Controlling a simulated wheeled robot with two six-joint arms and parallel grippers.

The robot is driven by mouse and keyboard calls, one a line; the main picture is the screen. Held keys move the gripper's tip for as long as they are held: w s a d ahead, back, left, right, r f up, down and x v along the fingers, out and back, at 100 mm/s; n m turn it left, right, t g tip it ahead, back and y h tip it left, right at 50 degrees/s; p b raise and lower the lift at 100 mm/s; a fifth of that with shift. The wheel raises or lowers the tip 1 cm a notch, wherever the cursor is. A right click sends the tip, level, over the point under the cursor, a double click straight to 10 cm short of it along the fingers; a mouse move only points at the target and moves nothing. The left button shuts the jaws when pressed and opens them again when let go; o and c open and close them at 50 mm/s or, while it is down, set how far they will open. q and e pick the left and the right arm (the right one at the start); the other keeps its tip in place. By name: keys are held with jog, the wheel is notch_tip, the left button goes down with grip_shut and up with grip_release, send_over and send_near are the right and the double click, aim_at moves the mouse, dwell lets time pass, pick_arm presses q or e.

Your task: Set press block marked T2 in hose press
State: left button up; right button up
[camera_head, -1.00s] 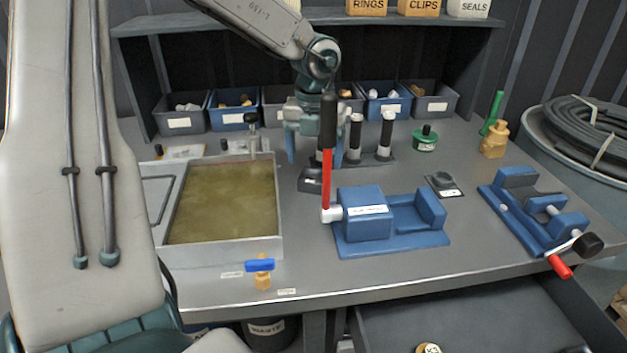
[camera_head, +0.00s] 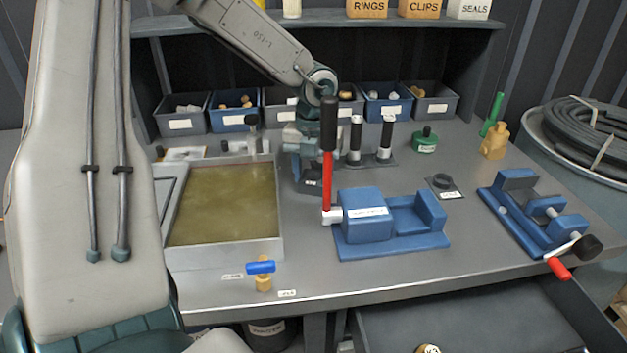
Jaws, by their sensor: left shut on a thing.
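The hose press (camera_head: 375,222) is blue, on the bench at centre, with a red lever (camera_head: 328,160) standing upright at its left end. My left gripper (camera_head: 306,180) is low over the bench behind the lever, shut on a small dark block (camera_head: 312,188). The lever and the gripper partly hide this block. Its pale label is too small to read, so I cannot tell whether it is T2. The gap in the press between its blue body and right end block looks empty. My right gripper is out of view.
A tray of murky liquid (camera_head: 222,205) is left of the press. A blue vise (camera_head: 535,215) with a red handle is at right. Black-handled posts (camera_head: 387,140) stand behind the press. A dark ring (camera_head: 442,182) lies on a pad. Bins line the back.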

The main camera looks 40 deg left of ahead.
pick_arm(q)
notch_tip(320, 180, up, 10)
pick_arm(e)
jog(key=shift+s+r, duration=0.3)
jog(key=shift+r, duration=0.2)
